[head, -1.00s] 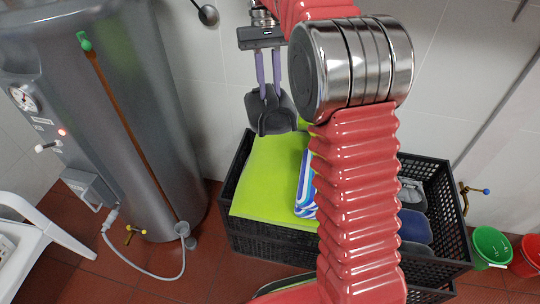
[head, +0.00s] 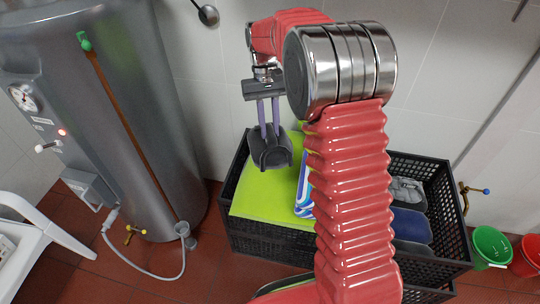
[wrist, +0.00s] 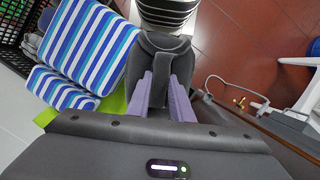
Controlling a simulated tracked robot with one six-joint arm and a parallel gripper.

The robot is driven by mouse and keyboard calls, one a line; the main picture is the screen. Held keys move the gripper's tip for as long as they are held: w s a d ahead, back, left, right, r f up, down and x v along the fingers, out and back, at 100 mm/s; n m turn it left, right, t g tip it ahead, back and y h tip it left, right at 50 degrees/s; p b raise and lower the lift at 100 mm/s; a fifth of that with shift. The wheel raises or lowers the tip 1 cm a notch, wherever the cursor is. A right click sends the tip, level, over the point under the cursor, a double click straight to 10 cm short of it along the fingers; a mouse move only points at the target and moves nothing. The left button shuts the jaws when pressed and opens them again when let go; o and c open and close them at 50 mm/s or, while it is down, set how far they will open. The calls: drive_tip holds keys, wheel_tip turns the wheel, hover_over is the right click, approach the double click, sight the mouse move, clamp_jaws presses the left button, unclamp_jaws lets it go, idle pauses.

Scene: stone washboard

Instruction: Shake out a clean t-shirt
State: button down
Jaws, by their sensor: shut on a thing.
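My gripper (head: 270,140) has two purple-grey fingers pointing down. It is shut on a dark grey folded cloth (head: 270,151), which looks like the t-shirt. The cloth hangs compactly between and below the fingers, above the left part of the crate. In the wrist view the dark grey cloth (wrist: 160,66) shows between the fingers (wrist: 168,98). Its full shape is hidden, and no sleeves can be told apart.
A black crate (head: 270,238) holds a lime-green cloth (head: 262,197), a blue-and-white striped cloth (wrist: 88,45) and darker folded items (head: 412,225). A grey tank (head: 150,130) stands left. Green (head: 491,246) and red (head: 527,255) buckets stand right. A tiled wall is behind.

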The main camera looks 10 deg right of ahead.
wheel_tip(320, 180, up, 14)
drive_tip(key=r, duration=0.1)
wheel_tip(320, 180, down, 20)
drive_tip(key=shift+s+f, duration=0.1)
drive_tip(key=shift+f, duration=0.35)
drive_tip(key=shift+r, duration=0.1)
